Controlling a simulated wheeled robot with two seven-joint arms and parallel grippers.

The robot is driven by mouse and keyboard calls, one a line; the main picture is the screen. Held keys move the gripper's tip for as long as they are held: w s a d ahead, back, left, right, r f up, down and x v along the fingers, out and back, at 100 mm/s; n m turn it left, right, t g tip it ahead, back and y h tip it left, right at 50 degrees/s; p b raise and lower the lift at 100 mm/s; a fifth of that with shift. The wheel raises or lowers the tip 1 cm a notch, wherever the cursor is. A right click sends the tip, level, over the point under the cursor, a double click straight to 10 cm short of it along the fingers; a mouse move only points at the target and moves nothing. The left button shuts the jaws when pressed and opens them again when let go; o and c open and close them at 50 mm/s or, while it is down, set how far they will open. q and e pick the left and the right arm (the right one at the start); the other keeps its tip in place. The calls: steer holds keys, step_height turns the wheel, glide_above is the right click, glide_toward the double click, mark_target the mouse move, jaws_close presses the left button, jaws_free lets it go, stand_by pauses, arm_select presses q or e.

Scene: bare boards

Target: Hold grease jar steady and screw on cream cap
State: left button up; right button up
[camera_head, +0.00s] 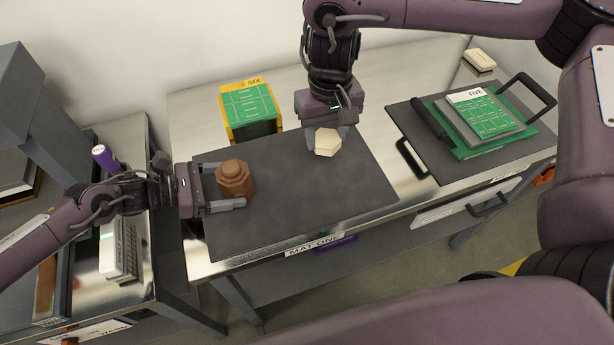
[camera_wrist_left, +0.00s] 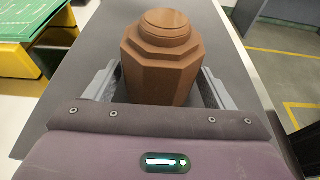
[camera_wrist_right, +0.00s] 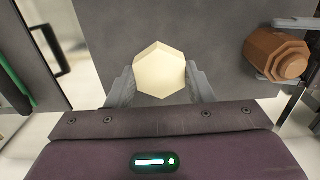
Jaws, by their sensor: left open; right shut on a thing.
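The brown faceted grease jar (camera_head: 234,180) stands upright on the dark mat (camera_head: 310,205), near its left side. My left gripper (camera_head: 224,185) is open, with one finger on either side of the jar; the left wrist view shows the jar (camera_wrist_left: 162,65) between the fingers, with a gap visible at the left one. The jar's round top is bare. The cream hexagonal cap (camera_head: 327,142) is held by my right gripper (camera_head: 325,135) at the back right of the mat. In the right wrist view the cap (camera_wrist_right: 160,72) sits between the fingertips. I cannot tell its exact height above the mat.
A yellow and green box labelled SIX (camera_head: 250,108) stands behind the mat. A dark tray (camera_head: 445,165) with green panels is to the right, and a small cream block (camera_head: 479,60) is behind it. The front middle of the mat is clear.

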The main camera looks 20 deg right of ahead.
arm_select(q)
steer(key=shift+d+f, duration=0.1)
steer(key=shift+d, duration=0.25)
arm_select(e)
steer(key=shift+f, duration=0.3)
arm_select(q)
steer(key=c, duration=0.8)
steer(key=shift+o, duration=0.2)
steer(key=o, duration=0.8)
steer(key=shift+o, duration=0.2)
steer(key=c, duration=1)
